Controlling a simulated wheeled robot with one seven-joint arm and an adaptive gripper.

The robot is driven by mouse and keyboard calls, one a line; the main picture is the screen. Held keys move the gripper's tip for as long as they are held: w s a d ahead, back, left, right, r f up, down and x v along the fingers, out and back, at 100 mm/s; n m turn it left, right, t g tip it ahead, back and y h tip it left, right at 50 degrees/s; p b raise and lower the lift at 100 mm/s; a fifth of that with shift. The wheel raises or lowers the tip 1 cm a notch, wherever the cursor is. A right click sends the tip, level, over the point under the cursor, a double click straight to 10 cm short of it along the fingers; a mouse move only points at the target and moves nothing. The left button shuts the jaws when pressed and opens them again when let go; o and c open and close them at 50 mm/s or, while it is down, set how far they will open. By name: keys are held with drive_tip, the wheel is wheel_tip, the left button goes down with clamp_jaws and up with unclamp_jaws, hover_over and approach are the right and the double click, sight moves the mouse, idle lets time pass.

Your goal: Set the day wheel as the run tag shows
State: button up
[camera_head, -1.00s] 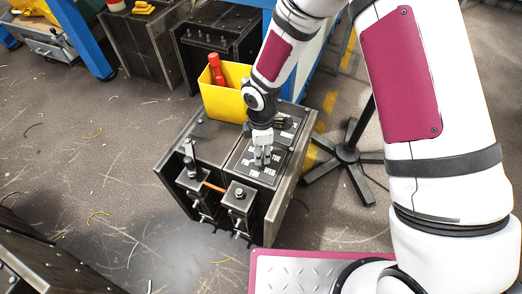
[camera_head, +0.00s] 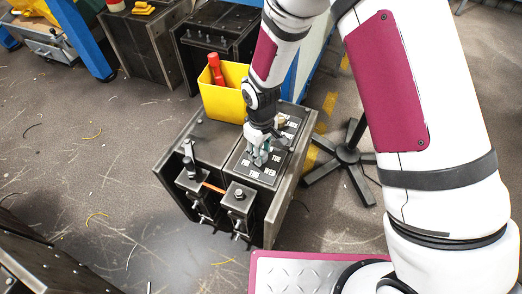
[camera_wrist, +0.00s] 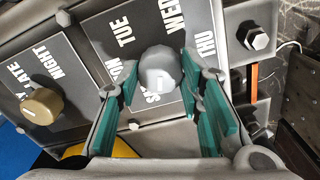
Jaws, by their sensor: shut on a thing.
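The day wheel (camera_wrist: 160,68) is a round grey knob on a dark panel, ringed by white day labels. TUE, WED and THU read clearly in the wrist view; other labels are partly covered by my fingers. A white mark shows on the knob's lower side in that view, but I cannot tell exactly which label it faces. My gripper (camera_head: 262,155) is shut on the knob, its teal-padded fingers on either side, as the wrist view (camera_wrist: 165,80) also shows. In the head view the gripper hides the knob. I cannot make out a run tag.
A brass knob (camera_wrist: 40,105) stands on a neighbouring panel with LATE and NIGHT labels. A yellow bin (camera_head: 223,100) holding a red-handled thing stands behind. Clamp-like fittings (camera_head: 240,197) line the bench front. A black-legged stand (camera_head: 345,155) is to the right.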

drive_tip(key=shift+m, duration=1)
drive_tip(key=o, duration=1.2)
drive_tip(key=shift+c, duration=0.2)
wheel_tip(320, 180, up, 12)
